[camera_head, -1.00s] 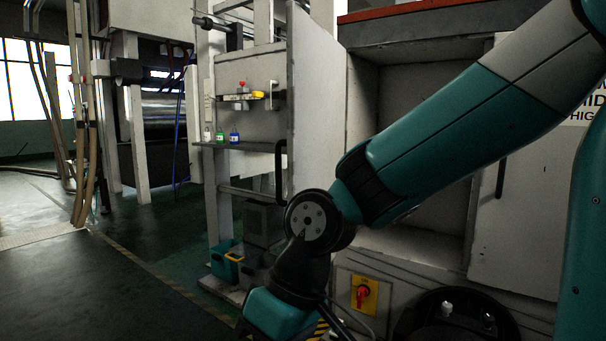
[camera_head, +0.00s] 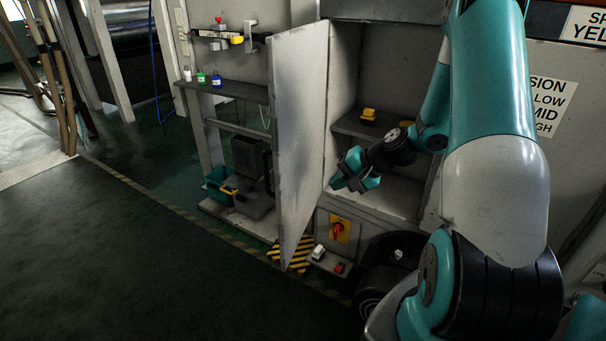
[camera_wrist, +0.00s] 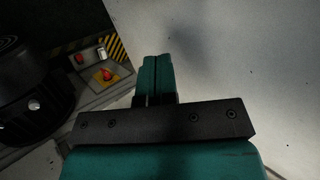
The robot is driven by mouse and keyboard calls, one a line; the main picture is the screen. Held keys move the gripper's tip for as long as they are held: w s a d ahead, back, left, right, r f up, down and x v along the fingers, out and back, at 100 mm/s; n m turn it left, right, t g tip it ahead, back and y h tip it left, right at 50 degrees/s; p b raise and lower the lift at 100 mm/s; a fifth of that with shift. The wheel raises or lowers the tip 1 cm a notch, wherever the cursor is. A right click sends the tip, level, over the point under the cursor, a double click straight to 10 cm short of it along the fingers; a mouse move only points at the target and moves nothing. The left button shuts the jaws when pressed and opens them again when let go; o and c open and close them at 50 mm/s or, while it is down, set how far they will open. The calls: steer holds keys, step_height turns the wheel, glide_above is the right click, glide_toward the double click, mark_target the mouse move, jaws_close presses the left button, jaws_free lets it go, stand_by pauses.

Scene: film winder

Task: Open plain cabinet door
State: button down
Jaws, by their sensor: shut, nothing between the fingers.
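The plain cabinet door (camera_head: 303,130) stands swung out from the cabinet (camera_head: 385,200), leaving the left part of the opening uncovered. Its dark handle (camera_head: 267,172) shows at the door's left side. My gripper (camera_head: 340,182) is on the inner side of the door, in front of the opening. In the wrist view the two teal fingers of my gripper (camera_wrist: 154,76) are together with nothing between them. The pale door face (camera_wrist: 255,70) fills the right of that view, close to the fingers. Whether they touch it I cannot tell.
Inside the cabinet a shelf (camera_head: 360,127) holds a yellow item (camera_head: 368,115). A red switch on a yellow plate (camera_head: 338,230) sits below the opening. The dark floor (camera_head: 150,260) at front left is clear.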

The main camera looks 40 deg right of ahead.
mark_target(287, 199)
steer(key=p+x, duration=0.1)
steer(key=x, duration=0.3)
steer(key=r+p+x, duration=0.1)
steer(key=x, duration=0.3)
steer(key=w+x, duration=0.1)
steer(key=x, duration=0.3)
steer(key=shift+w+a+r+p, duration=0.1)
steer(key=shift+a+r+p, duration=0.2)
steer(key=shift+p, duration=0.1)
steer(key=shift+w+a+f, duration=0.1)
steer(key=shift+w+a, duration=0.15)
steer(key=shift+w, duration=0.25)
